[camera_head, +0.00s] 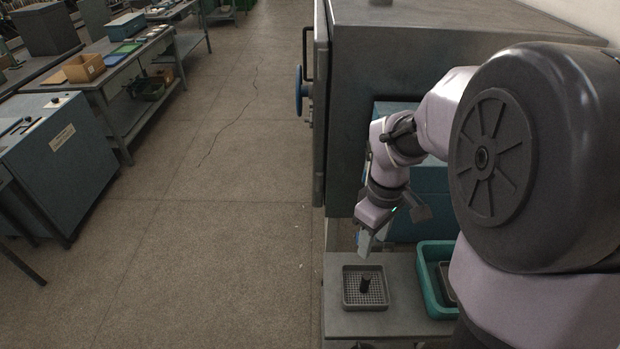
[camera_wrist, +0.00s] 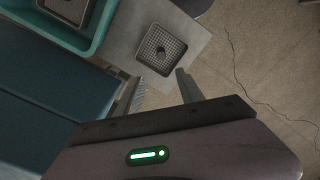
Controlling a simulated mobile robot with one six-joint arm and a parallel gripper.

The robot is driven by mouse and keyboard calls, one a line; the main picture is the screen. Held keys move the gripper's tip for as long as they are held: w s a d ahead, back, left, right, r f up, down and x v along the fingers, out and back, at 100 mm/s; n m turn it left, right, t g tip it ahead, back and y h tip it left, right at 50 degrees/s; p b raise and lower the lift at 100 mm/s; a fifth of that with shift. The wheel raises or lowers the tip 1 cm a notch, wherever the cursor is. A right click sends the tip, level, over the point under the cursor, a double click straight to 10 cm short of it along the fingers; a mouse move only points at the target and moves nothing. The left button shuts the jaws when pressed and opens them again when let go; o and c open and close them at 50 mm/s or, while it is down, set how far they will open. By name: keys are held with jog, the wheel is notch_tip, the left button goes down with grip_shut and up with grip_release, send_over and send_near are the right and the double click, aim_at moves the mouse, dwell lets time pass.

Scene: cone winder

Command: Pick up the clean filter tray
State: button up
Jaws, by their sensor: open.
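A small square grey tray with a mesh floor and a dark upright knob (camera_head: 347,287) sits on the grey bench top (camera_head: 400,326), left of a teal bin. In the wrist view the same mesh tray (camera_wrist: 178,61) lies beyond my fingertips, its knob in the middle. My gripper (camera_wrist: 160,84) is open and empty, with its two fingers apart. In the head view my gripper (camera_head: 366,245) hangs above and behind the tray, pointing down, not touching it. Another grey tray (camera_wrist: 70,8) lies inside the teal bin. Which of the two is the clean one cannot be told.
The teal bin (camera_head: 430,290) stands right of the mesh tray, partly hidden by my arm. A large grey machine cabinet (camera_head: 420,60) with a blue handwheel (camera_head: 299,90) rises behind. The floor (camera_head: 230,190) to the left is open, with workbenches farther left.

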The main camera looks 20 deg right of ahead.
aim_at(365, 283)
jog(key=f+b, duration=0.2)
jog(key=f, duration=0.3)
jog(key=f+b, duration=0.3)
jog(key=f, duration=0.3)
jog(key=s+f+b, duration=0.1)
jog(key=f+b, duration=0.1)
jog(key=f, duration=0.4)
jog(key=shift+f, duration=0.15)
grip_shut()
